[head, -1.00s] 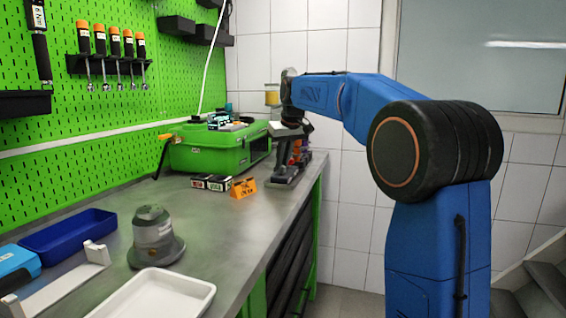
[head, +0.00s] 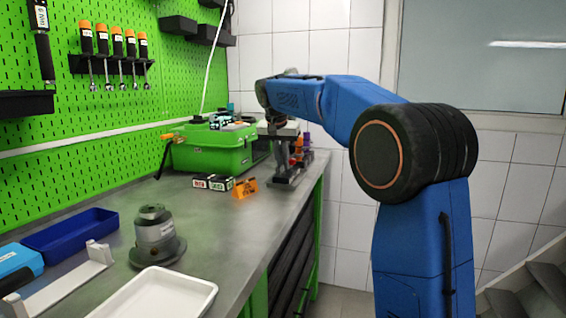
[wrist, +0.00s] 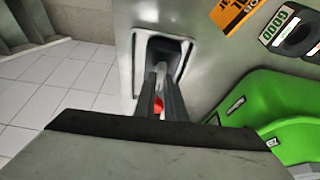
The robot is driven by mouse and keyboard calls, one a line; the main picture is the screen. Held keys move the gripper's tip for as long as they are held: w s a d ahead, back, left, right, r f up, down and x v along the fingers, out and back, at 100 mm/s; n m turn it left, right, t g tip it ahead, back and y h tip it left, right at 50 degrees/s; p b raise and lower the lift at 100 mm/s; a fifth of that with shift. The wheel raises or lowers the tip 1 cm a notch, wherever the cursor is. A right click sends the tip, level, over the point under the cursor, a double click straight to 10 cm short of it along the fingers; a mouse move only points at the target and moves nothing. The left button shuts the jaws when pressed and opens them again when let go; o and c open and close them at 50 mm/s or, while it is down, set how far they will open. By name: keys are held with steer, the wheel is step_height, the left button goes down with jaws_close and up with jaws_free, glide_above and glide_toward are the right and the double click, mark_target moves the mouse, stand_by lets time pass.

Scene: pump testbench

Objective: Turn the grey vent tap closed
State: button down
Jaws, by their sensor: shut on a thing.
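My gripper (wrist: 162,82) points down at the pump stand in the wrist view, its two dark fingers close together. A small light-grey piece (wrist: 161,70), apparently the grey vent tap, shows between the fingertips, and the gripper is shut on it. Most of it is hidden by the fingers, so its angle cannot be read. A red part (wrist: 158,103) shows lower between the fingers. In the head view the pump stand (head: 286,182) is at the bench's far right end, with red, orange and purple parts partly hidden by my arm.
A green case (head: 205,155) stands left of the stand. Two small labelled blocks (head: 220,183) and an orange sign (head: 245,188) stand in front. A grey round-based device (head: 155,240), white tray (head: 160,295) and blue tray (head: 70,235) are nearer. The mid-bench is clear.

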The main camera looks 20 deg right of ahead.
stand_by(0.4)
steer(key=c, duration=1.8)
jaws_free()
steer(key=v, duration=1.7)
steer(key=shift+w+a+r, duration=0.1)
steer(key=shift+a+r, duration=0.05)
steer(key=shift+r, duration=0.1)
